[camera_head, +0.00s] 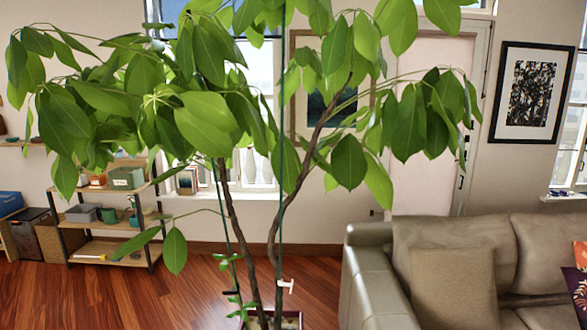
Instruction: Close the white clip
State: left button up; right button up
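The white clip (286,286) is small and sits low on the right, beside the plant's stems and the thin green support string (281,130). It is too small to tell whether it is open or shut, or exactly what it touches. The potted plant (230,210) has two brown stems rising from a pot (290,319) at the bottom edge, with large green leaves across the upper view. Neither of my grippers is in view.
A grey leather sofa (372,285) with cushions stands at the right. A low wooden shelf (105,247) with boxes stands at the left by the wall. Open wooden floor (180,295) lies left of the plant. Leaves hang over the upper middle.

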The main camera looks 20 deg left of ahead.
aim_at(281, 284)
jog(key=k, duration=0.5)
jog(key=u, duration=1.25)
jog(key=i, duration=1)
jog(key=z, duration=0.85)
